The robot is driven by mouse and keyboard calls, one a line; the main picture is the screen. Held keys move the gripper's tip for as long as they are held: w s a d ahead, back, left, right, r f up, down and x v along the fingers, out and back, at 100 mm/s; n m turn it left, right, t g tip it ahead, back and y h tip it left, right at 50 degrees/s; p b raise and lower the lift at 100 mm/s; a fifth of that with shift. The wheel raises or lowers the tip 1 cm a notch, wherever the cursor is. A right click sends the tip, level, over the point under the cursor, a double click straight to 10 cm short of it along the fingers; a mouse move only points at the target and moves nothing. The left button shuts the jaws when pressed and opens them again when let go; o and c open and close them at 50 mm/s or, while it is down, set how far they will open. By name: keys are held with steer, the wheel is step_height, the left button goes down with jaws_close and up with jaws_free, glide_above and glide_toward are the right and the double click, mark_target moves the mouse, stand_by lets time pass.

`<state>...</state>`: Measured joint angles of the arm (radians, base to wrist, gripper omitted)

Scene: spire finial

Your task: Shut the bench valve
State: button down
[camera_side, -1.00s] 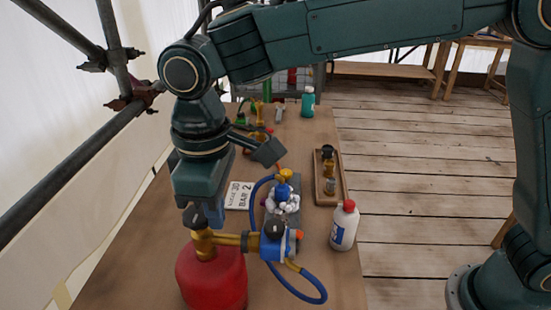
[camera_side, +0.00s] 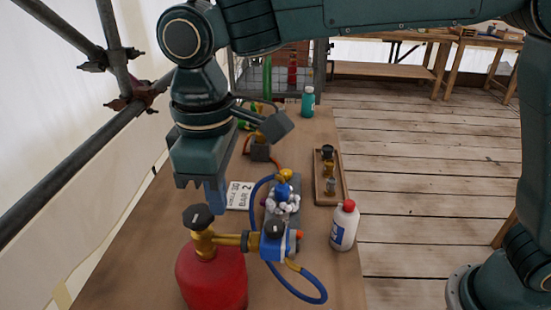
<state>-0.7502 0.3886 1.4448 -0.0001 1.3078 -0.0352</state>
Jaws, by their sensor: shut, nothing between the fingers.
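A red gas cylinder (camera_side: 212,275) stands upright at the front of the bench, with a brass valve (camera_side: 202,240) and black knob (camera_side: 198,217) on top. A blue hose (camera_side: 302,292) runs from there to a grey block bearing a blue fitting and a yellow knob (camera_side: 286,175). I cannot tell which of these is the bench valve. My gripper (camera_side: 216,210) is shut and empty, pointing down just behind the cylinder's knob; contact cannot be told.
A white bottle with a red cap (camera_side: 344,226) stands right of the regulator. A wooden tray (camera_side: 337,191) holds small brass parts. A lettered card (camera_side: 239,196) lies behind my gripper. A teal bottle (camera_side: 308,102) stands farther back. Scaffold poles (camera_side: 85,150) border the left.

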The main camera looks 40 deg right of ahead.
steer(key=shift+r, duration=1.35)
steer(key=s+d+r+m+t+y, duration=0.1)
steer(key=s+d+r+m, duration=0.1)
steer(key=d, duration=0.8)
steer(key=s+d+r+m+t, duration=0.2)
steer(key=s+d, duration=0.1)
steer(key=d, duration=0.7)
steer(key=s+d+f+m+t+h, duration=0.1)
steer(key=s+d+f+m, duration=0.4)
steer(key=s+d, duration=0.7)
steer(key=shift+d+f+t, duration=0.2)
steer(key=shift+f+t, duration=0.2)
steer(key=shift+t, duration=0.4)
